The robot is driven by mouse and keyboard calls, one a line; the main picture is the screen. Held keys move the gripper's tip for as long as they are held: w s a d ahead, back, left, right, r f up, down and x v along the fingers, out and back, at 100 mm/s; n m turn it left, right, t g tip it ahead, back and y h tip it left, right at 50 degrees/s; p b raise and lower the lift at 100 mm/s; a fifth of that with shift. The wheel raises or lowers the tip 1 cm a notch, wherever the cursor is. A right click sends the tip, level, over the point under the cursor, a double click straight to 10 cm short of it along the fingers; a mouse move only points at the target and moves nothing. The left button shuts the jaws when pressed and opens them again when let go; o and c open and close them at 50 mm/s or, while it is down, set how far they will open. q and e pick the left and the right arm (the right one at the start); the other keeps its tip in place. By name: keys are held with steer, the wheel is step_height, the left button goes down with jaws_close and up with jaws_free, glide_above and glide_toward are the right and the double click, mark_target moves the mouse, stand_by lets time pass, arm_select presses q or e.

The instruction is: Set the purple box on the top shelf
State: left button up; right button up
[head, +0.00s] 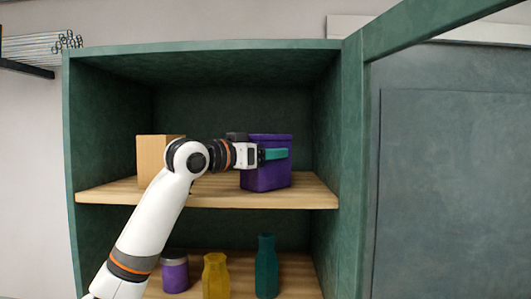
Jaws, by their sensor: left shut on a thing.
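The purple box (266,179) is at the right part of the upper wooden shelf (225,198) inside the green cabinet. Its base appears to be at the shelf surface, though I cannot tell whether it rests there. My left gripper (276,154) reaches in from the left and is shut on the purple box near its upper part. The gripper and wrist hide some of the box's upper left side. My right gripper does not show.
A tan wooden block (150,158) stands on the same shelf at the left, partly behind my arm. On the lower shelf are a purple jar (175,275), a yellow bottle (216,277) and a teal bottle (266,267). Glass rods (38,46) lie on a rack outside, upper left.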

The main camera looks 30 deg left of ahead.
arm_select(q)
steer(key=shift+f, duration=0.1)
steer(key=o, duration=1.3)
steer(key=shift+w+d, duration=0.1)
steer(key=shift+w, duration=0.1)
steer(key=shift+c, duration=0.2)
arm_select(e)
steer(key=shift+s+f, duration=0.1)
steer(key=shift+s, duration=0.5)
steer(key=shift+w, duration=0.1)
arm_select(q)
steer(key=shift+s, duration=0.2)
steer(key=b+v, duration=0.6)
steer(key=v, duration=0.4)
steer(key=shift+s, duration=0.85)
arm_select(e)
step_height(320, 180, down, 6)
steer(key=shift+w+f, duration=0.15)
